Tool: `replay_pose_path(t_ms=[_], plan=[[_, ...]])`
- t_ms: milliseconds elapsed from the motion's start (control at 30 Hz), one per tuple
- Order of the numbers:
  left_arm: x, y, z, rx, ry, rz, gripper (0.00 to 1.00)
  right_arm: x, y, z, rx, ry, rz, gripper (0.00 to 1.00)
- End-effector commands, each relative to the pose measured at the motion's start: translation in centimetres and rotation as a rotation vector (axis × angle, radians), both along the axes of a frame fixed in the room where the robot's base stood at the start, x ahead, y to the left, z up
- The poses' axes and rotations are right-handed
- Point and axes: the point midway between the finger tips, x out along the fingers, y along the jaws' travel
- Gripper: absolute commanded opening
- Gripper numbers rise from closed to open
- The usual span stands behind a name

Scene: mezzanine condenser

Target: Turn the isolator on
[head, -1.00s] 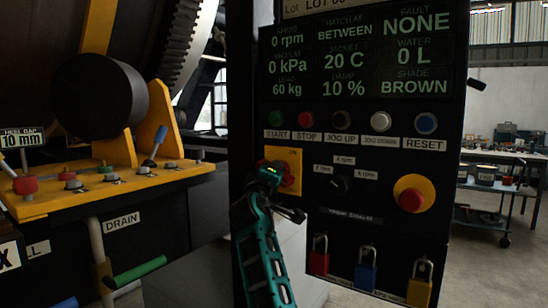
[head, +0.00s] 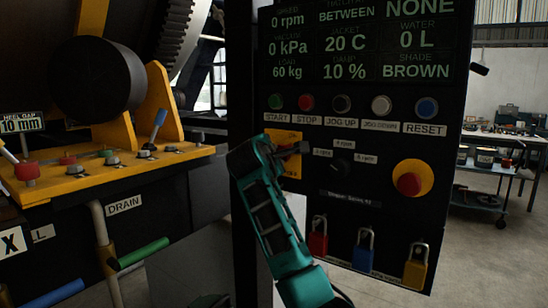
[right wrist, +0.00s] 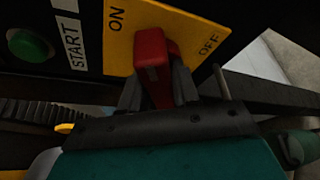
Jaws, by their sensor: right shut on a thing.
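The isolator is a red handle (right wrist: 152,65) on a yellow plate (right wrist: 198,28) marked ON and OFF, seen close in the right wrist view. My right gripper (right wrist: 158,88) is shut on the red handle, one dark finger on each side. The handle lies between the two marks; its exact setting is hard to tell. In the head view the yellow plate (head: 291,166) is on the black control panel (head: 390,145), below the START and STOP buttons. My right gripper (head: 290,149) and teal arm cover the handle there. My left gripper is out of view.
A red emergency button (head: 408,184) sits right of the isolator. Red (head: 318,240), blue (head: 363,252) and yellow (head: 415,268) padlocks hang below. A yellow bench (head: 110,176) with levers and knobs stands at left. Open floor and a worktable (head: 500,139) lie at right.

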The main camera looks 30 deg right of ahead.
Motion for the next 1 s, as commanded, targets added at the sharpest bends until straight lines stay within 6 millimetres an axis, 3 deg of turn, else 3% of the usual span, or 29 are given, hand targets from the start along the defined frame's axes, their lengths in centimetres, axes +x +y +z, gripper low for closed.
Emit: replay_pose_path(t_ms=[400, 1000], plan=[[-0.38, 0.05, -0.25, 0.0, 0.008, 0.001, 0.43, 0.02, -0.04, -0.04, -0.087, 0.21, -0.002, 0.0], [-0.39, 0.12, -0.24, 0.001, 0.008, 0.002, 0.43, 0.02, -0.02, -0.01, -0.105, 0.251, -0.002, 0.0]])
